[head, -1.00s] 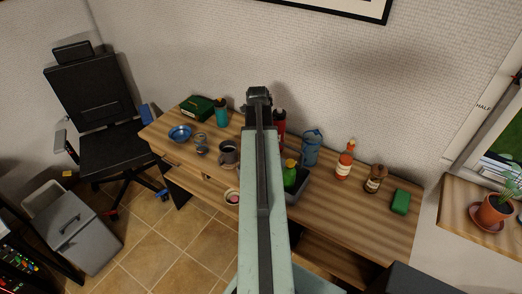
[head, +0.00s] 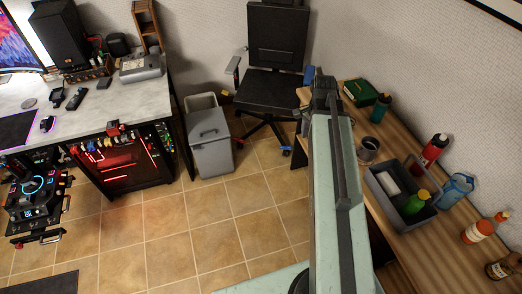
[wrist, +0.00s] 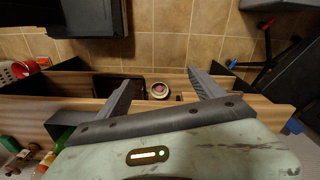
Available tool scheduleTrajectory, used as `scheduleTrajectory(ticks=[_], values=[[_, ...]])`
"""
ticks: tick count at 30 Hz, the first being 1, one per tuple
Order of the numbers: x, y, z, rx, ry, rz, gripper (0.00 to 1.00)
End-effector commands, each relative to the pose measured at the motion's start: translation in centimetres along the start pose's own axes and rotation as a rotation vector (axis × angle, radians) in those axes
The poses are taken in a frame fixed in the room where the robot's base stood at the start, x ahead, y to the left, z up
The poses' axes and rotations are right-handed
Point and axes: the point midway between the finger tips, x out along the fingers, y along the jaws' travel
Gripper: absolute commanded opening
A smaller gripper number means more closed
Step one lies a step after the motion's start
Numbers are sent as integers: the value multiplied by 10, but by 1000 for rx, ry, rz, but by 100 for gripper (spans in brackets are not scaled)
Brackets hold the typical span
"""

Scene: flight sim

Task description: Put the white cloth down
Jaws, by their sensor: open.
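My gripper shows in the wrist view (wrist: 163,86) with its two dark fingers spread wide and nothing held between them. No other clear cloth shows.
The wooden desk (head: 349,134) also bears a dark mug (head: 368,150), a grey bin (head: 403,222), a green bottle (head: 416,203), a red bottle (head: 434,150) and a blue container (head: 456,190). A black chair (head: 268,97) and grey trash bin (head: 210,145) stand left. Tiled floor is clear in front.

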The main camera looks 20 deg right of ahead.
Motion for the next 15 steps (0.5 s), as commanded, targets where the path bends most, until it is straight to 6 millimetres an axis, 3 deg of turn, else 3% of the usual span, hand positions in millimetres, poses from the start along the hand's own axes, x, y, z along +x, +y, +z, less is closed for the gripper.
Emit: scheduleTrajectory(ticks=[1, 3, 6, 10, 15], values=[[-1, -22, 48, -261, 1, -4, 77], [-1, -44, 103, -605, 2, -9, 77], [-2, -62, 164, -989, 5, -14, 77], [-2, -70, 207, -1265, 8, -18, 77], [-3, -73, 218, -1331, 8, -20, 77]])
